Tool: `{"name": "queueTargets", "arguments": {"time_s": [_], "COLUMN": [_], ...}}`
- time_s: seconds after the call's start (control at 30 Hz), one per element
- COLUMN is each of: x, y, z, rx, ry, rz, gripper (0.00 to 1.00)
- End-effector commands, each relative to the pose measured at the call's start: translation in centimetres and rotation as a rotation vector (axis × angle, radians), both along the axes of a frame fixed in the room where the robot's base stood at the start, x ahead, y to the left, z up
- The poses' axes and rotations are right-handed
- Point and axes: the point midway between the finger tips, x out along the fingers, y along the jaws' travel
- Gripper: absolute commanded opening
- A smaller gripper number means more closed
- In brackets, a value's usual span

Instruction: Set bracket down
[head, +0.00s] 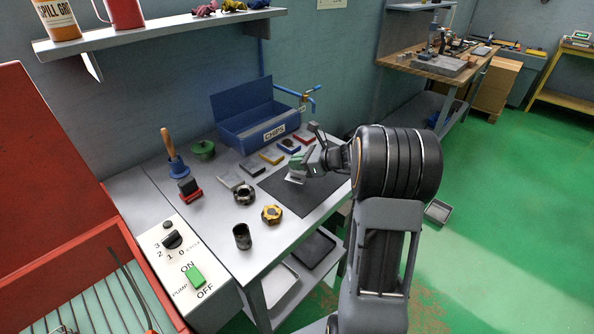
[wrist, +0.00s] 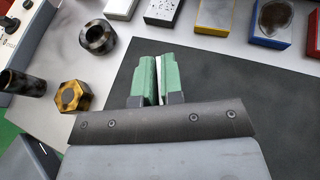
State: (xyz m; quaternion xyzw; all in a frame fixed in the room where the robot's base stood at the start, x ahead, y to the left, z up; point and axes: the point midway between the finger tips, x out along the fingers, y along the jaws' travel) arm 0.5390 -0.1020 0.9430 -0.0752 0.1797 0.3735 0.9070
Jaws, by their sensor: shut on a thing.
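My gripper (head: 298,169) is over the dark mat (head: 292,205) on the cart top. In the wrist view its two green-padded fingers (wrist: 160,74) are closed on a thin whitish piece, the bracket (wrist: 159,82), seen edge-on between them. In the head view a pale edge of the bracket (head: 295,181) shows just under the fingers. Most of it is hidden by the fingers, and I cannot tell whether it touches the mat. The mat also fills the right side of the wrist view (wrist: 245,110).
A row of small coloured blocks, including a yellow one (head: 271,157), lines the mat's far edge. A blue chips bin (head: 262,125) stands behind. A brass hex nut (head: 271,214), a dark ring (head: 244,194) and a dark cylinder (head: 242,236) stand left. The mat around my gripper is bare.

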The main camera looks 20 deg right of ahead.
Motion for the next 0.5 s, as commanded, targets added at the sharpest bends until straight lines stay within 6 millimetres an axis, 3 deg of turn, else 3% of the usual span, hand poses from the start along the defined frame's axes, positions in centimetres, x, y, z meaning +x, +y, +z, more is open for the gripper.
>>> {"name": "queueTargets", "arguments": {"time_s": [0.2,0.5], "x": [-0.1,-0.1], "y": [0.0,0.0], "z": [-2.8,-2.9], "rx": [0.002,0.001], "ry": [0.003,0.001], "rz": [0.0,0.0], "gripper": [0.0,0.0]}}
